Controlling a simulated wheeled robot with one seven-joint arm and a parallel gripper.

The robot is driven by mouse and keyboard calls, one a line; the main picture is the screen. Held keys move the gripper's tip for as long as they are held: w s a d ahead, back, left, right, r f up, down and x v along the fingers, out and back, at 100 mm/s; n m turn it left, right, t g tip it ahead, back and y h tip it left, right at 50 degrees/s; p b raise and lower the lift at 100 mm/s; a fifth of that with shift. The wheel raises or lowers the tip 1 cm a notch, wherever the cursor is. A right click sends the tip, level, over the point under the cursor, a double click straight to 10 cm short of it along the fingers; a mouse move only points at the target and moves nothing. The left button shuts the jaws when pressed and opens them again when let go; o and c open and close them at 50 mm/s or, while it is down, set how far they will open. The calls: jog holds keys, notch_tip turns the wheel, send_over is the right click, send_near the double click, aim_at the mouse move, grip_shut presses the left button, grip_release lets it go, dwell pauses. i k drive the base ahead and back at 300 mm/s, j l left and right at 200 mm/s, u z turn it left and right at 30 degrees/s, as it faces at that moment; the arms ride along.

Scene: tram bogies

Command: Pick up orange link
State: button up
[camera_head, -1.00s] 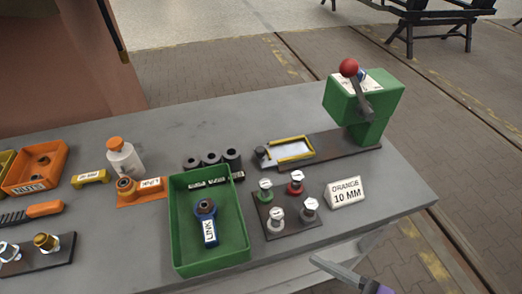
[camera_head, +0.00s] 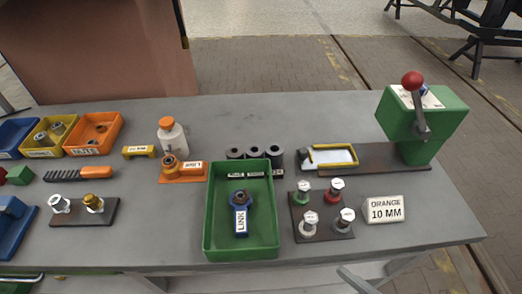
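The orange link (camera_head: 190,172) lies on the grey bench, left of the green tray (camera_head: 211,240), in front of a white bottle with an orange cap. It is a flat orange piece with a white label and a brownish ring standing on its left end. A blue link (camera_head: 241,218) with a "LINK" label lies inside the green tray. My gripper (camera_head: 352,278) shows only in part at the bottom edge, in front of the bench, well right of the orange link and apart from it. Its fingers cannot be made out clearly.
The white bottle (camera_head: 172,138) stands close behind the orange link. Dark cylinders (camera_head: 255,153) stand behind the green tray. A block with several knobs (camera_head: 323,218), an "ORANGE 10 MM" sign (camera_head: 384,209) and a green lever press (camera_head: 440,120) are to the right. Coloured bins (camera_head: 95,132) stand left.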

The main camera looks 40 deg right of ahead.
aim_at(191, 167)
jog(key=i+j, duration=0.15)
jog(key=j, duration=0.25)
jog(key=i+j, duration=0.15)
jog(key=j, duration=0.25)
jog(key=i+j, duration=0.15)
jog(key=j, duration=0.25)
jog(key=i+j+z, duration=0.1)
jog(key=j, duration=0.3)
jog(key=i+j, duration=0.15)
jog(key=j, duration=0.3)
jog(key=i+j, duration=0.15)
jog(key=j, duration=0.25)
jog(key=i+j, duration=0.1)
jog(key=j, duration=0.3)
